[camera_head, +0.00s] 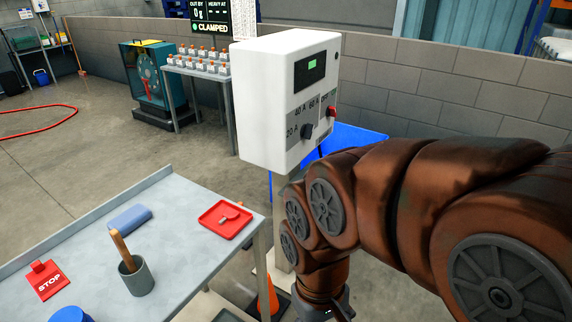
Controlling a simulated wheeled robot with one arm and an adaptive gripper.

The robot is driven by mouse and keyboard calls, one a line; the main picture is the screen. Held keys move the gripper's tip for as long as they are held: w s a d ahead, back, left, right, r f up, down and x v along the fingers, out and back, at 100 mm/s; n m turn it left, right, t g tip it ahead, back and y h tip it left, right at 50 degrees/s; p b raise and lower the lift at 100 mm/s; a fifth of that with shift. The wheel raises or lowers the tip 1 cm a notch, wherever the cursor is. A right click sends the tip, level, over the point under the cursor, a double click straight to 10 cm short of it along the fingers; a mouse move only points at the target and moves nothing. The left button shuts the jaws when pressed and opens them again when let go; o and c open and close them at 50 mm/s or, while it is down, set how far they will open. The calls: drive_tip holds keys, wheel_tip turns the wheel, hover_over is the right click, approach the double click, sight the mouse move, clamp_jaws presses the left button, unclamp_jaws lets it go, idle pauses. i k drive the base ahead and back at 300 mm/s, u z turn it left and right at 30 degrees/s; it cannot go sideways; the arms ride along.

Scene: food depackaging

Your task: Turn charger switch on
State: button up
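The charger is a white box (268,100) on a stand, right of the picture's middle. Below are amp labels, a black knob (307,131) and a small red switch (332,111) near the right edge. Whether the switch is on or off is too small to tell. My brown arm comes in from the right and bends down in front of the stand. Its end leaves the bottom edge below the charger, so my gripper's fingers are hidden.
A grey table (190,235) at lower left holds a red tray (225,219), a grey cup (137,276) with a wooden handle, a blue block (130,220) and a red STOP sign (47,281). An orange cone (268,295) and blue bin (352,139) stand near the charger.

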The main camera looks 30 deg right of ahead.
sight(331, 111)
drive_tip(key=u, duration=1.45)
drive_tip(key=k, duration=0.9)
drive_tip(key=z, duration=1.4)
drive_tip(key=i, duration=0.5)
drive_tip(key=z, duration=0.05)
